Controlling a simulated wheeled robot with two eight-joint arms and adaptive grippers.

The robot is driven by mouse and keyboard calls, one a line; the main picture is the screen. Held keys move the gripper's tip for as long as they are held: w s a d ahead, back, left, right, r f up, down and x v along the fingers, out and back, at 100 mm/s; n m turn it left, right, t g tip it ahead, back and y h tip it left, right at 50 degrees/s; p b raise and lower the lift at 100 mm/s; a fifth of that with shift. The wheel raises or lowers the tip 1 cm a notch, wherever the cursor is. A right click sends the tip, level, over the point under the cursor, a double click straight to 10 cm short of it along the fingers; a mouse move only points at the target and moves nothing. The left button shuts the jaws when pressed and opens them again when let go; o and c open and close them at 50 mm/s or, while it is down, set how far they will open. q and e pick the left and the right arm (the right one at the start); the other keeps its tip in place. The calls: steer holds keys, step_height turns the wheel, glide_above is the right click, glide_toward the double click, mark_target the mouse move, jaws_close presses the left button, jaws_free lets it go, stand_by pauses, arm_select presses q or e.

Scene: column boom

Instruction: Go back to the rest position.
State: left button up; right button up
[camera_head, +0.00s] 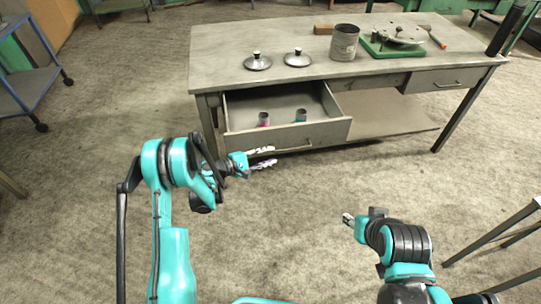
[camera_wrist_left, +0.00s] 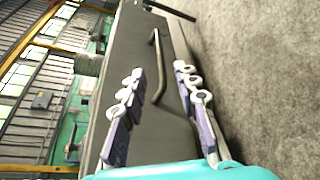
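My left gripper (camera_head: 268,157) is open and empty, in front of the pulled-out left drawer (camera_head: 245,138) and a little below the drawer's front edge. In the left wrist view its two fingers (camera_wrist_left: 160,92) stand apart, with the drawer handle (camera_wrist_left: 157,66) seen beyond and between them, apparently not touched. My right gripper (camera_head: 348,219) is low at the right, over bare floor and away from the table; it is too small to tell whether its fingers are apart.
The grey table (camera_head: 260,88) carries two knobbed lids (camera_head: 258,62) (camera_head: 297,59), a metal can (camera_head: 344,43) and a round metal plate on a green board (camera_head: 372,46). Two small cups (camera_head: 264,119) (camera_head: 301,115) stand in the drawer. A blue-framed cart (camera_head: 30,88) is at left. The floor between is clear.

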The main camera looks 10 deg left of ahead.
stand_by(0.3)
arm_select(q)
steer(key=s+r+m+g+y, duration=0.1)
steer(key=s+r+m+y, duration=0.2)
steer(key=s+r, duration=0.3)
steer(key=s+r+m+g+y, duration=0.1)
steer(key=s+r+m+y, duration=0.2)
steer(key=r, duration=0.5)
steer(key=s+a+r+m+y, duration=0.1)
steer(key=s+a+m+y, duration=0.2)
steer(key=s, duration=0.9)
steer(key=s+a+r+m+y, duration=0.2)
steer(key=s+a+m+y, duration=0.1)
steer(key=s, duration=0.8)
steer(key=shift+s+a+r+m, duration=0.25)
steer(key=shift+s+a+m, duration=0.15)
steer(key=shift+a+m, duration=0.65)
